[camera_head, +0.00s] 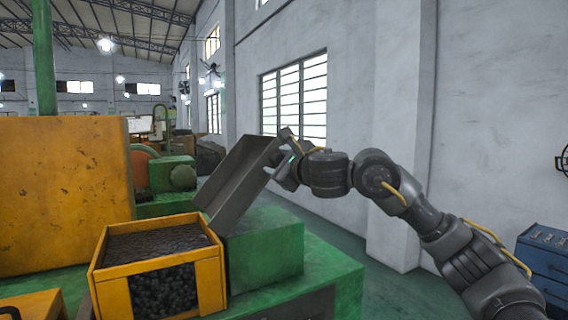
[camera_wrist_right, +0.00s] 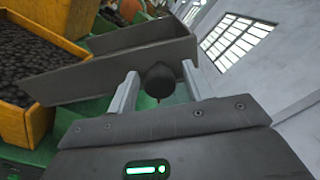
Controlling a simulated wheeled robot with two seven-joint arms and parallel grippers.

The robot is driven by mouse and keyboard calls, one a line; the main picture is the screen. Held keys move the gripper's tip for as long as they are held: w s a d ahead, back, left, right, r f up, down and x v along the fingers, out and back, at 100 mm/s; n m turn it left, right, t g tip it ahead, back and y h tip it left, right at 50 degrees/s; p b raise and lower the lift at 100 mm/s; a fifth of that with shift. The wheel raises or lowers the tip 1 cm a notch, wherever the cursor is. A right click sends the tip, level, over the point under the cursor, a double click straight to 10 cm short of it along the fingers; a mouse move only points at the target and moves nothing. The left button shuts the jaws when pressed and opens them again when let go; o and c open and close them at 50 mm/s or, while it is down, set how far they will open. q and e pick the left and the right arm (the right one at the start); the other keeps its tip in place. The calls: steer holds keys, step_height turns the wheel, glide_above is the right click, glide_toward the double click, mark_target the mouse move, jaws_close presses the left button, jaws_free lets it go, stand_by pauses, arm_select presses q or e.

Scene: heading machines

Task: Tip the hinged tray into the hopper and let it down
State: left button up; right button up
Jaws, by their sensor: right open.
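The grey hinged tray (camera_head: 240,178) is tilted steeply, with its right end raised and its lower left end at the hopper's edge. I see no pieces in the visible part of it. The yellow hopper (camera_head: 211,285) is filled with small dark pieces. My right gripper (camera_head: 283,156) is at the tray's raised end. In the right wrist view the gripper (camera_wrist_right: 159,72) is open, with a dark rounded knob (camera_wrist_right: 159,82) between its fingers and a gap on each side. The tray (camera_wrist_right: 105,68) lies just beyond the fingers. My left gripper is not in view.
A green machine base (camera_head: 265,245) stands under the tray and beside the hopper. A large yellow machine housing (camera_head: 62,195) fills the left. A blue cabinet (camera_head: 545,262) stands at the far right by the white wall. The floor between is clear.

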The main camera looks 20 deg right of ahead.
steer(key=b+v, duration=0.3)
steer(key=v, duration=0.7)
steer(key=shift+s+b, duration=0.35)
steer(key=shift+b, duration=0.05)
